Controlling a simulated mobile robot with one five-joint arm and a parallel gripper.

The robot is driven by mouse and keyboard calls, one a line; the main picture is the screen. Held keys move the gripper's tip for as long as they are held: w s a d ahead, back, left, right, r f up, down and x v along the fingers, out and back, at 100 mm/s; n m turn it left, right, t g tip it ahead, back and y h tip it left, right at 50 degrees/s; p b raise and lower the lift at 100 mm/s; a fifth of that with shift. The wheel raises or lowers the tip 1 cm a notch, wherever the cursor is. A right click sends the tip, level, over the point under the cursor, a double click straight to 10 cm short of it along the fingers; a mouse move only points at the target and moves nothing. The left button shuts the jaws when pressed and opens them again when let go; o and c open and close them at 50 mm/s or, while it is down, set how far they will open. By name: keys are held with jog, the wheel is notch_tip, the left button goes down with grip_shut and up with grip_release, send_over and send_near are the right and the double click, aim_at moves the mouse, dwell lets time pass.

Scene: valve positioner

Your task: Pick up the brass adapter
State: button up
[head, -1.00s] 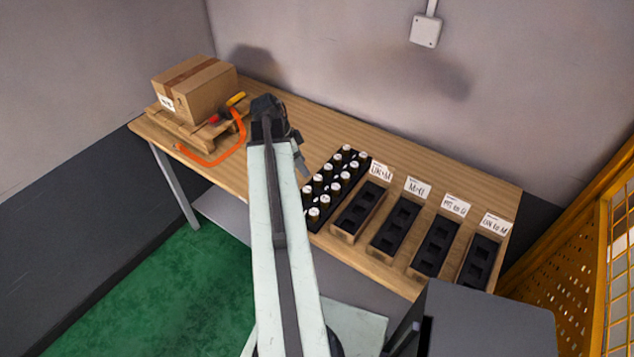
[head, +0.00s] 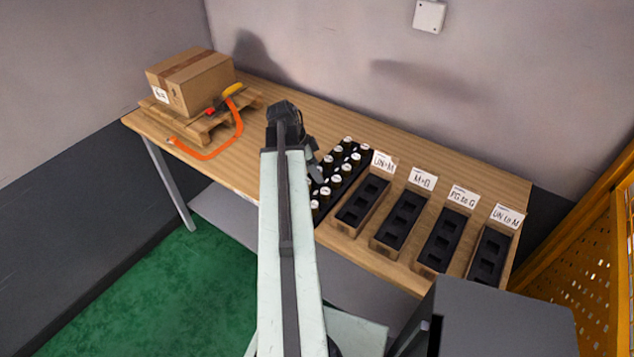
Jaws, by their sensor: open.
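My gripper (head: 316,174) is at the end of my arm, over the left edge of the black rack (head: 322,217). It is open, and I see nothing between its fingers, though they are small and partly hidden by my arm. The rack holds two rows of small dark pieces with white tops (head: 337,168). I cannot make out which of them, if any, is the brass adapter. My arm and gripper hide the rack's left side.
Several wooden boxes with black slotted inserts (head: 399,219) and label cards stand right of the rack. The tabletop's back strip (head: 430,150) is clear.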

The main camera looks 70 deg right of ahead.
jog(key=shift+r, duration=0.1)
grip_shut()
jog(key=shift+r+p, duration=0.1)
jog(key=shift+p, duration=0.2)
